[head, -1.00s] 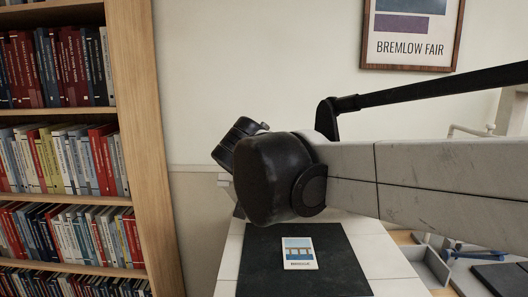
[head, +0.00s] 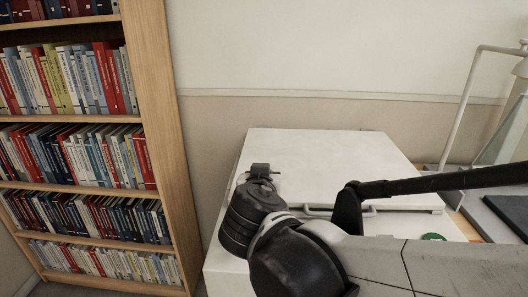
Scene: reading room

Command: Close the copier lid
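The white copier (head: 228,277) stands below the wall, partly hidden by my arm. Its white lid (head: 325,160) lies flat over the top, with a handle (head: 318,212) along its front edge. The dark glass and the printed card are not visible now. My gripper (head: 260,170) is at the lid's front left, seen small and from behind the wrist. Its fingers are too unclear to tell open from shut, and I cannot tell whether it touches the lid.
A wooden bookcase (head: 165,130) full of books stands at the left. A green button (head: 433,237) shows on the copier's front right. A lamp (head: 468,95) and a dark grey item (head: 510,210) are at the right, on a desk.

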